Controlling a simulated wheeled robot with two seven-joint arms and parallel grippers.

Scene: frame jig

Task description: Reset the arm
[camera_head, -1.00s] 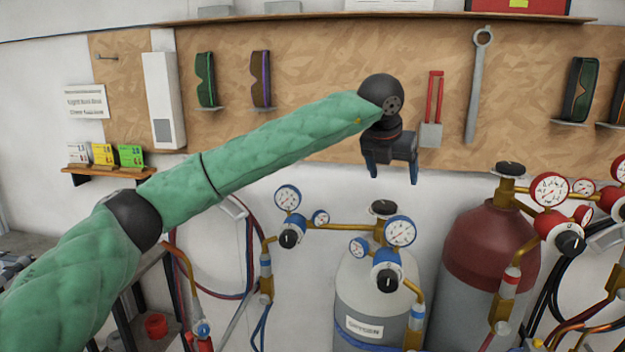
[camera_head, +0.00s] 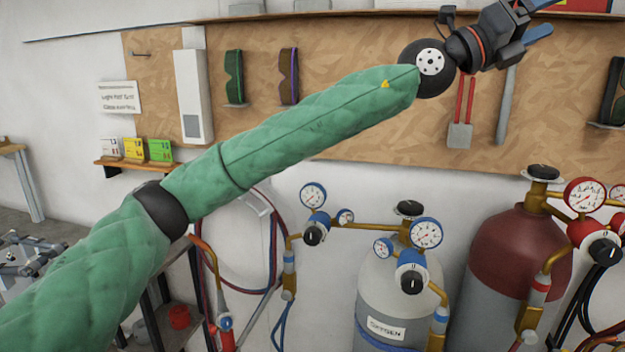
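My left arm, in a green quilted sleeve, comes in from the lower left and reaches up to the right. My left gripper (camera_head: 533,20) is at the top right, pointing right and up, in front of the pegboard. Its two blue-tipped fingers stand apart with nothing visible between them, though the upper one is cut by the picture's edge. My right arm and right gripper are not in view.
The wooden pegboard (camera_head: 370,135) carries goggles (camera_head: 234,78), a red-handled tool (camera_head: 461,133) and a wrench (camera_head: 506,105). Below stand a grey oxygen cylinder (camera_head: 375,285) and a dark red cylinder (camera_head: 510,255) with gauges and hoses. A small card shelf (camera_head: 135,163) is at left.

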